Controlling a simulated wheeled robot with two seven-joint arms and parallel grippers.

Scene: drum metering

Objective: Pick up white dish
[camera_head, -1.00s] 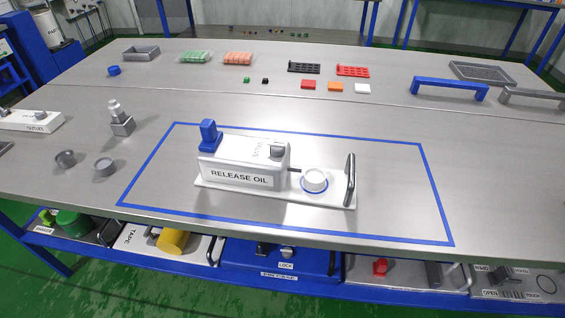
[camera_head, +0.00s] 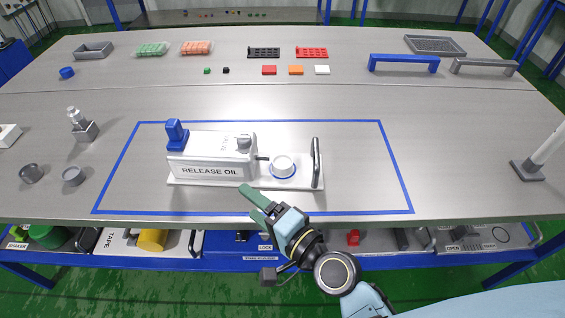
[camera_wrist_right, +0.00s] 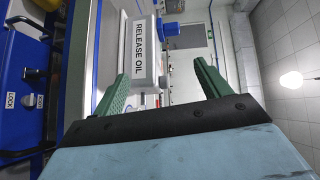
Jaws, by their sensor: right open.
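The white dish (camera_head: 283,165) sits on the white base plate of the RELEASE OIL device, inside a blue ring, between the device's spout and an upright grey handle. My right gripper (camera_head: 251,197) comes in from the lower right, at the table's front edge, in front of and a little left of the dish, and does not touch it. In the right wrist view its two green fingers (camera_wrist_right: 162,82) are spread apart with nothing between them. The RELEASE OIL box (camera_head: 212,157) also shows in that view (camera_wrist_right: 139,50); the dish cannot be made out there. My left gripper is not in view.
A blue tape rectangle (camera_head: 397,180) surrounds the device; the table inside it to the right is clear. A white post on a grey base (camera_head: 527,170) stands far right.

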